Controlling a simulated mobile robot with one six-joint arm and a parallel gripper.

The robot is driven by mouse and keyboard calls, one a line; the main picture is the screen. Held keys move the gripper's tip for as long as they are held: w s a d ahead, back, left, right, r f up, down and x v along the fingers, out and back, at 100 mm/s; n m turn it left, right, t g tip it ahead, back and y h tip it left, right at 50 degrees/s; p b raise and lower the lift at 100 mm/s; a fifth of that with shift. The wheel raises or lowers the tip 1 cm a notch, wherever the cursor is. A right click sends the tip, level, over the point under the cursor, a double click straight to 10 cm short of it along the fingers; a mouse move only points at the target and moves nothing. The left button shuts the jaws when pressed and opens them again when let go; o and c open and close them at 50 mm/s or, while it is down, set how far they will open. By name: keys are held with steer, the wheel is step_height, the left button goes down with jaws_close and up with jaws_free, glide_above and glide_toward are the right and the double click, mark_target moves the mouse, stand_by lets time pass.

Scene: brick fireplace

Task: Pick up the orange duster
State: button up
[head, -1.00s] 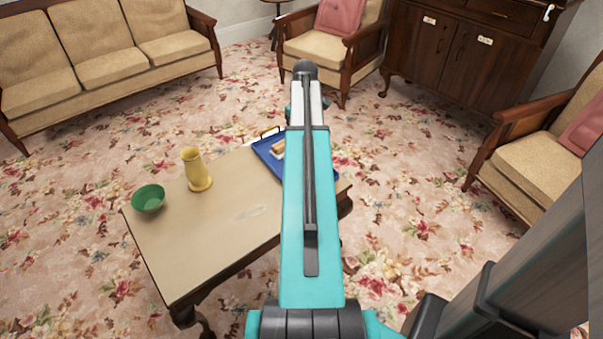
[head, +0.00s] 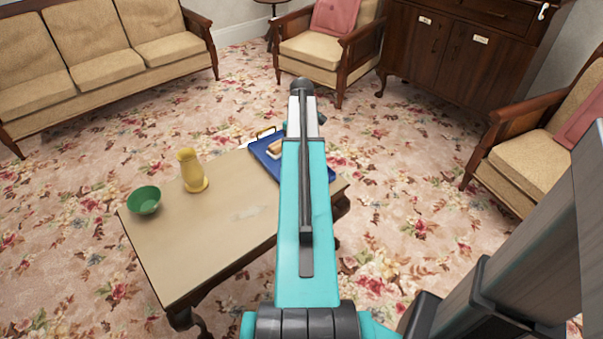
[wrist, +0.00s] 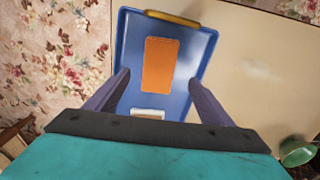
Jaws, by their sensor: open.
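In the wrist view the orange duster (wrist: 160,63) is a flat orange rectangle lying on the blue tray (wrist: 137,42). My gripper (wrist: 158,78) is open above the tray, with one finger on either side of the duster in the picture and nothing between them. The gap in height is hard to judge. In the head view the tray (head: 262,158) lies at the table's far right end, partly behind my arm. My gripper is hidden there by the arm.
The cream-topped table (head: 215,235) also holds a yellow vase (head: 192,170) and a green bowl (head: 144,200), left of the tray. A pale item (wrist: 149,114) lies at the tray's near end in the wrist view. A sofa (head: 105,65), armchairs and a cabinet (head: 455,55) stand around; patterned carpet between is clear.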

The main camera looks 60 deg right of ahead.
steer(key=shift+f, duration=1.15)
steer(key=shift+f, duration=0.15)
steer(key=shift+w+d+f+b, duration=0.15)
steer(key=shift+f+b, duration=0.3)
steer(key=shift+f, duration=2)
steer(key=c, duration=1.2)
steer(key=shift+r+p, duration=0.6)
steer(key=shift+r, duration=4.45)
